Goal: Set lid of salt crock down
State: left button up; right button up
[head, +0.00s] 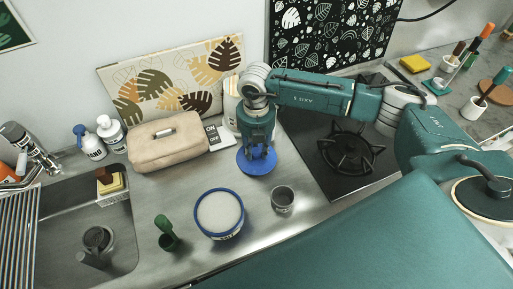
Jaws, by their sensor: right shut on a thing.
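The salt crock (220,214) stands uncovered on the steel counter (290,237), with white salt inside and a blue rim. Its round blue lid (257,164) is behind and to the right of the crock, under my right gripper (257,152). The right gripper points down and is shut on the lid, at its middle. I cannot tell whether the lid touches the counter. My left gripper is not in view.
A grey cup (283,198) stands just right of the crock, a green-handled item (166,233) to its left. A beige bag (168,142) lies behind. The black gas hob (345,150) is right of the lid; the sink (85,230) is far left.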

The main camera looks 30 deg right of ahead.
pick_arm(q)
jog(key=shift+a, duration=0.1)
pick_arm(e)
grip_shut()
jog(key=shift+f, duration=0.2)
jog(key=o, duration=1)
grip_release()
jog(key=shift+c, duration=0.2)
jog(key=shift+o, duration=1.1)
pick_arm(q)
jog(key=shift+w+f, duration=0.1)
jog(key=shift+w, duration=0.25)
pick_arm(e)
jog(key=shift+r, duration=0.1)
